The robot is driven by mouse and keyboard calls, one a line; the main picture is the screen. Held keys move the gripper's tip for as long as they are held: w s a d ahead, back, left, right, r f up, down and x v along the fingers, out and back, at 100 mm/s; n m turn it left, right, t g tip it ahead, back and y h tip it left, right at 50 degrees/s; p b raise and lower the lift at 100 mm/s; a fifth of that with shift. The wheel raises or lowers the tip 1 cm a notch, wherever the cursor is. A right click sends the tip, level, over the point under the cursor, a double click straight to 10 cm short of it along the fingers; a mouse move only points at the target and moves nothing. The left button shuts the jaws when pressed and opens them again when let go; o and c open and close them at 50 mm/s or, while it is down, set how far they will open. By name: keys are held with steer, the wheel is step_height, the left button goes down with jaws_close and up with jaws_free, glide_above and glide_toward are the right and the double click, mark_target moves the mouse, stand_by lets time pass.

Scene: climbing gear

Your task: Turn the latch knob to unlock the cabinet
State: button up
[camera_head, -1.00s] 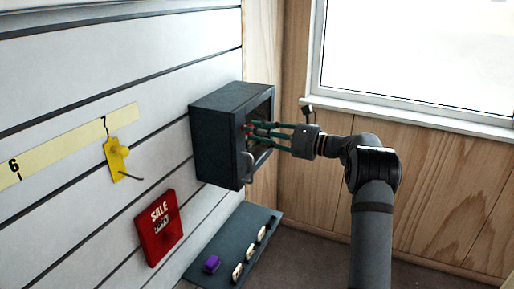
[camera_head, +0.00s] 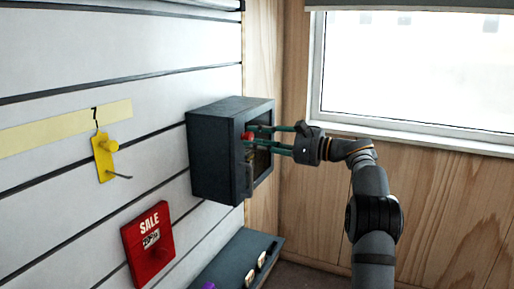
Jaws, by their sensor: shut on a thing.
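The dark grey cabinet (camera_head: 212,152) is fixed to the slatted wall, its front facing right with a dark window-like area. A small red latch knob (camera_head: 247,137) sits at the left side of its front, above a bar handle (camera_head: 249,180). My gripper (camera_head: 253,137) reaches in from the right with long green fingers. It is shut on the red knob, its fingers partly hiding the cabinet front. Which way the knob is turned is too small to tell.
A yellow hook plate (camera_head: 104,157) and a red SALE box (camera_head: 148,243) are on the wall at left. A dark shelf (camera_head: 226,264) with small items juts out below the cabinet. A window (camera_head: 415,70) and wood panelling lie behind my arm.

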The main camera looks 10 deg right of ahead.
steer(key=shift+f+n+b, duration=0.1)
steer(key=shift+n+b, duration=0.25)
steer(key=shift+n, duration=0.35)
steer(key=o, duration=1.1)
steer(key=shift+o, duration=0.4)
steer(key=v, duration=1.2)
